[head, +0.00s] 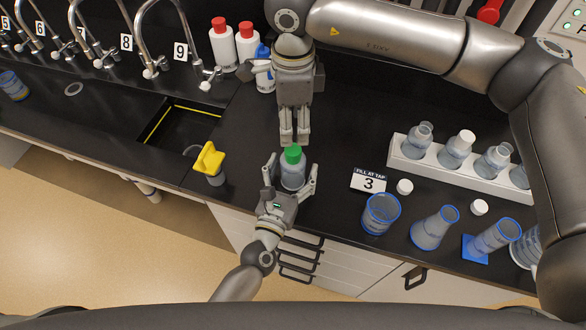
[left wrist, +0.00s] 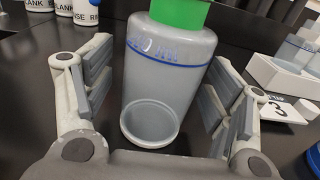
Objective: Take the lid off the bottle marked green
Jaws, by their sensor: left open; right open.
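The bottle (head: 292,180) is translucent grey with a green lid (head: 292,154) and stands on the black bench. In the left wrist view the bottle (left wrist: 165,85) has a blue line around it, and its green lid (left wrist: 180,12) is cut off by the top edge. My left gripper (head: 291,172) is open, with one finger on each side of the bottle and visible gaps in the left wrist view (left wrist: 162,95). My right gripper (head: 295,140) points down just behind the green lid, open and empty; I cannot tell whether it touches the lid.
A yellow-topped item (head: 209,158) stands left by the sink (head: 178,128). A "3" sign (head: 369,182), loose white caps (head: 405,187), a beaker (head: 380,214) and flasks (head: 434,229) lie right. A white rack (head: 460,174) holds bottles. Red-capped bottles (head: 222,45) stand behind.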

